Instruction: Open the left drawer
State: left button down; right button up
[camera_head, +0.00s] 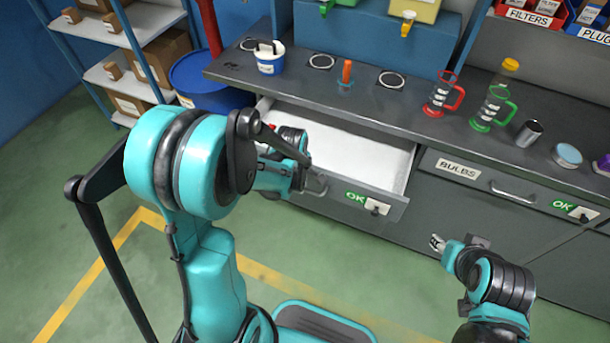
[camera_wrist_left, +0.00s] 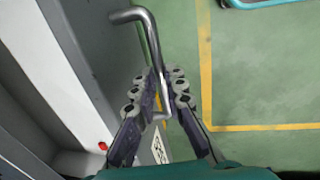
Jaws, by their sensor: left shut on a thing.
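The left drawer (camera_head: 397,207) of the grey workbench stands pulled out, and its white inside shows in the head view. Its front carries a green OK label (camera_head: 355,197). My left gripper (camera_head: 316,184) is at the left part of the drawer front, partly hidden by my own arm. In the left wrist view its fingers (camera_wrist_left: 160,92) are shut around the metal bar handle (camera_wrist_left: 147,35). My right gripper (camera_head: 438,243) is in front of the closed cabinet, apart from it; its fingers are too small to judge.
The closed BULBS drawer (camera_head: 484,188) is to the right. A blue barrel (camera_head: 205,80) and shelves stand at left. Green floor is free in front.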

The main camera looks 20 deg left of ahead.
dwell(0.3)
pick_arm(q)
jog(key=c, duration=1.6)
grip_release()
jog(key=r, duration=0.4)
jog(key=s+r, duration=0.1)
jog(key=r, duration=0.3)
jog(key=s+r, duration=0.1)
jog(key=r, duration=0.2)
jog(key=shift+s+r, duration=0.2)
jog(key=shift+r, duration=0.2)
jog(key=s+d+r+m+t, duration=0.1)
jog(key=s+m, duration=0.2)
jog(key=m, duration=0.3)
jog(key=s+d+r+m+t, duration=0.1)
jog(key=s+m+t, duration=0.1)
jog(key=m, duration=0.4)
jog(key=s+d+r+m+t, duration=0.2)
jog(key=s+m, duration=0.3)
jog(key=shift+r+m, duration=0.1)
jog(key=shift+m, duration=0.3)
